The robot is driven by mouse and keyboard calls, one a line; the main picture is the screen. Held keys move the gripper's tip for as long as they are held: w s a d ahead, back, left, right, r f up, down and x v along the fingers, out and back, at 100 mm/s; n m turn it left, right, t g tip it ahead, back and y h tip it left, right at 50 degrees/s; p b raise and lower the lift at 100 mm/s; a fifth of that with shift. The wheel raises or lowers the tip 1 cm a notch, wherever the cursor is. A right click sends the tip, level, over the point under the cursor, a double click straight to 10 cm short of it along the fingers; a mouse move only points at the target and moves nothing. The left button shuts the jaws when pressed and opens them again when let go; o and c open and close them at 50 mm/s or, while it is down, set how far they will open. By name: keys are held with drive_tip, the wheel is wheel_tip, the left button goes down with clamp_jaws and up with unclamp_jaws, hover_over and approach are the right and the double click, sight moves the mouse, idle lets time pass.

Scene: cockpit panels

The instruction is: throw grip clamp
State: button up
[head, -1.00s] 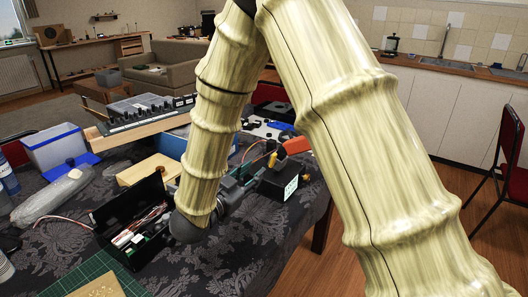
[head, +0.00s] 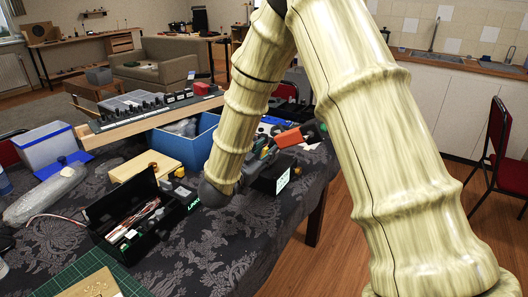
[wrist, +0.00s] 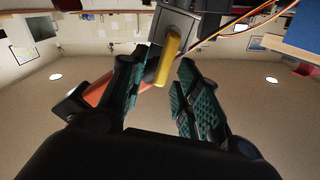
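My gripper (wrist: 167,66) is open in the wrist view, its teal ridged pads apart. A yellow lever (wrist: 168,60) on a grey metal block (wrist: 172,25) shows at the fingertips, between the two fingers, with no clear grip on it. I take this as the grip clamp but cannot be sure. An orange piece (wrist: 103,89) lies behind the left finger; an orange-red piece (head: 288,137) also shows in the head view. There my gripper (head: 264,154) is beside a black box with a lit screen (head: 283,180), and my arm hides part of this area.
The patterned table (head: 235,240) holds a black open case (head: 122,225), a blue bin (head: 190,140), a wooden block (head: 146,170) and a control panel (head: 150,108). A red chair (head: 495,165) stands right. Wires (wrist: 235,22) run close to the grey block.

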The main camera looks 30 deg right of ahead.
clamp_jaws()
